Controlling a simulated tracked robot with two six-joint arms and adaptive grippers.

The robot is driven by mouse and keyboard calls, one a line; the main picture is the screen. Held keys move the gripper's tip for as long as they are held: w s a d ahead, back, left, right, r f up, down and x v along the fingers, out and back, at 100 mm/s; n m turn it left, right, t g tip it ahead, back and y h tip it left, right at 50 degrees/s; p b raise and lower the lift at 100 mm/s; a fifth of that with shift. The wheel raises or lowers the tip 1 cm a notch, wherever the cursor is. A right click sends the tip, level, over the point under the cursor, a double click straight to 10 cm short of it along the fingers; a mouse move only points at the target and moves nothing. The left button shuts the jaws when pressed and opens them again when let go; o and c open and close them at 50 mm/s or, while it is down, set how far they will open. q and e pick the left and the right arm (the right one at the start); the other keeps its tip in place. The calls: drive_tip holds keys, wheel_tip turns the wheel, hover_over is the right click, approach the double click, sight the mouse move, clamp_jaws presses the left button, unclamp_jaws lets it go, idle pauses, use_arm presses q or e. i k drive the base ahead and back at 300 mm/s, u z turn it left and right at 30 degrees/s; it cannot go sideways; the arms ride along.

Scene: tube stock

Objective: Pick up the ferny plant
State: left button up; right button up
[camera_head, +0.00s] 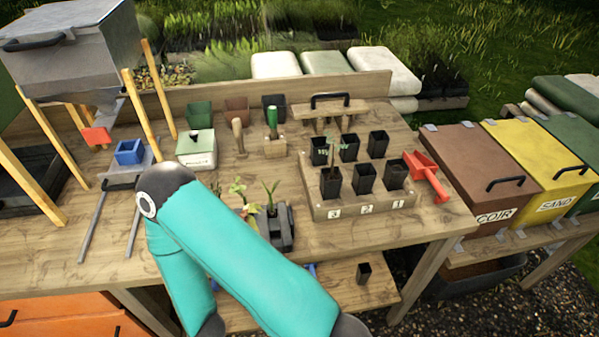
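A thin plant with feathery green leaves (331,148) stands upright in a black pot (331,183) at the front left of the wooden pot rack, above label 3; it looks the most fern-like, but is small in view. A second plant with long, narrow green leaves (271,192) stands by a dark tray (287,236) left of the rack. A plant with yellow-green leaves (238,189) is beside it, partly hidden by my teal arm. My arm crosses the front of the table; neither gripper shows.
The wooden rack (350,212) holds several black pots. A red scoop (427,175) lies at its right. A dibber, a green-handled tool and a white-green box (197,150) stand behind the plants. Yellow posts and a metal hopper (75,45) crowd the left. Lidded bins (480,165) stand right.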

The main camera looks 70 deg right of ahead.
sight(331, 178)
drive_tip(key=z, duration=0.1)
drive_tip(key=k, duration=2.3)
drive_tip(key=z, duration=0.95)
drive_tip(key=i, duration=1)
drive_tip(key=u, duration=0.05)
